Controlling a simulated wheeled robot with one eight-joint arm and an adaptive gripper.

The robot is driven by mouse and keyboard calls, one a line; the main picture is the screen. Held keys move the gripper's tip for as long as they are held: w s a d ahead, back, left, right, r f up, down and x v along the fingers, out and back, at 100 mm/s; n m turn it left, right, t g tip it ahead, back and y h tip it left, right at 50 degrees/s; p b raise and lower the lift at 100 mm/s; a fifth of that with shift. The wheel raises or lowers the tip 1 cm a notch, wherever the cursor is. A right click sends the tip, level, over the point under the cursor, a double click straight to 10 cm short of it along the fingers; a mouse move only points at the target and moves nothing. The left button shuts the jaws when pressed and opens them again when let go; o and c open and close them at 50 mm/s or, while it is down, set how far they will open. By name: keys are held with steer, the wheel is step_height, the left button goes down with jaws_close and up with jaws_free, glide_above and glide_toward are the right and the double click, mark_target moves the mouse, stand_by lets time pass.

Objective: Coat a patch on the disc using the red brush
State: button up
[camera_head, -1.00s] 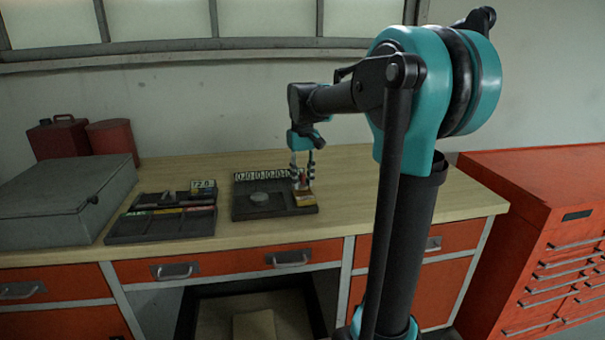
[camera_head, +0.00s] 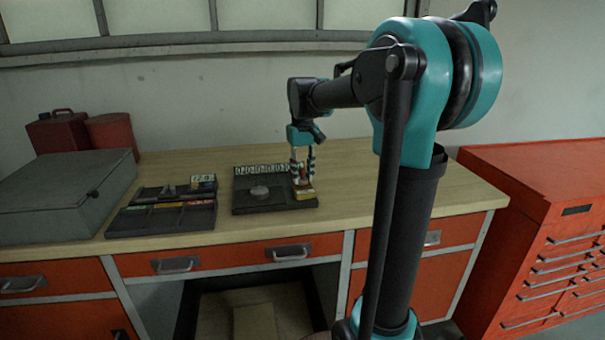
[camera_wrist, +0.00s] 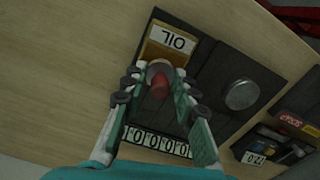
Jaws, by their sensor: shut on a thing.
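My gripper (camera_head: 303,182) is shut on the red brush (camera_wrist: 160,86), whose red handle shows between the fingers in the wrist view. It points down over the yellow block labelled OIL (camera_wrist: 170,42) at the right of the dark tray (camera_head: 243,209). A grey round part lies just beyond the handle, against the block. I cannot tell whether the bristles touch oil, as the brush tip is hidden. The grey disc (camera_head: 260,192) lies flat on the same tray, left of my gripper in the head view. It also shows in the wrist view (camera_wrist: 241,95), apart from the brush.
A row of white zero counters (camera_wrist: 155,141) edges the tray. A compartment rack (camera_head: 160,221) with coloured labels and a small number display stands to the left. A grey case (camera_head: 65,195) and red cans (camera_head: 58,133) are farther left. The bench right of the tray is clear.

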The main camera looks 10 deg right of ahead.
mark_target(303, 169)
steer(key=shift+f, duration=0.45)
stand_by(1.2)
steer(key=shift+r, duration=3.5)
steer(key=shift+s, duration=0.1)
